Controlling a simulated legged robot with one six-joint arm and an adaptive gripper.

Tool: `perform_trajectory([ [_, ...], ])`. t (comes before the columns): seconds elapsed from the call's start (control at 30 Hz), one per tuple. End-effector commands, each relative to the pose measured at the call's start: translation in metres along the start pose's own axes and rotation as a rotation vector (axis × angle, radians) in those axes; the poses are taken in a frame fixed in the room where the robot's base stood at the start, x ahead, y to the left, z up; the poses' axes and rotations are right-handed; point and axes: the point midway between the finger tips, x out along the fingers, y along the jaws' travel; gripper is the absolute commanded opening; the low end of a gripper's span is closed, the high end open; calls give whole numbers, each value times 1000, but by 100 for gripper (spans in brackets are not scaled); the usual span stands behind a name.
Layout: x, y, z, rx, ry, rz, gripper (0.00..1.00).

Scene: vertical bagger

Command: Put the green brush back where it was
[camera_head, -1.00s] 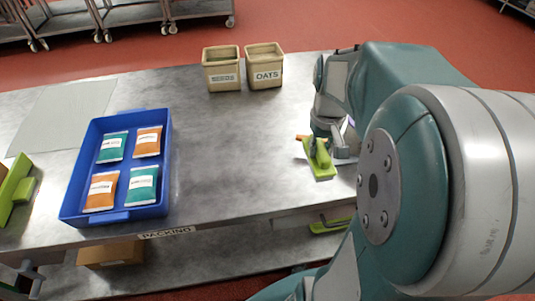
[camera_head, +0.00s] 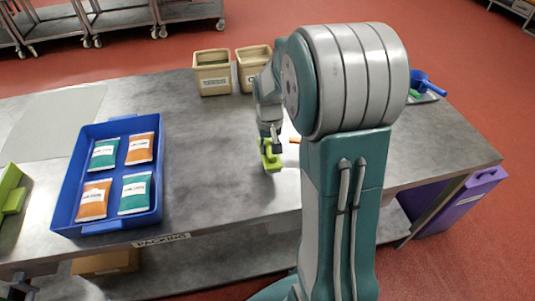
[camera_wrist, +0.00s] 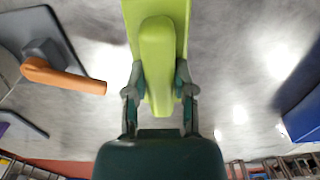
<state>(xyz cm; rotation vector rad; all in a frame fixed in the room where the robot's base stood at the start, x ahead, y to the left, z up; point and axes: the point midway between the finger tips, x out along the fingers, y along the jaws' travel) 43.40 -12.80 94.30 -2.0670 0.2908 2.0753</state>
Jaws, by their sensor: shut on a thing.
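The green brush (camera_wrist: 158,60) is between the fingers of my gripper (camera_wrist: 160,92) in the wrist view, with the fingers shut on its raised handle. In the head view the green brush (camera_head: 271,156) shows below my gripper (camera_head: 270,138), over the middle of the steel table (camera_head: 225,150). I cannot tell whether its underside touches the table. My arm hides part of the table to its right.
An orange-handled tool (camera_wrist: 65,77) lies beside the brush. A blue tray (camera_head: 65,190) of packets and another green object (camera_head: 10,192) are at left. Two tan bins (camera_head: 212,78) stand behind. A blue scoop (camera_head: 424,82) and a purple bin (camera_head: 462,205) are at right.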

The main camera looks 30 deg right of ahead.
Motion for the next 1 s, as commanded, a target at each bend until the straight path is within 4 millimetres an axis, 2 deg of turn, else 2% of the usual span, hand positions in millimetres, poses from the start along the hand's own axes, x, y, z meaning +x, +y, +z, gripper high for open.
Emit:
perform_trajectory([
  [0.17,14,-5,-6,-1,-3,0,0],
  [0.33,38,-4,-6,0,-2,0,0],
  [0.67,41,-4,-6,0,0,0,0],
  [0.7,41,-4,-6,0,0,0,47],
  [0.73,41,-4,-6,0,0,0,60],
  [0.77,41,-4,-6,0,0,0,68],
  [1.0,41,-4,-6,0,0,0,68],
])
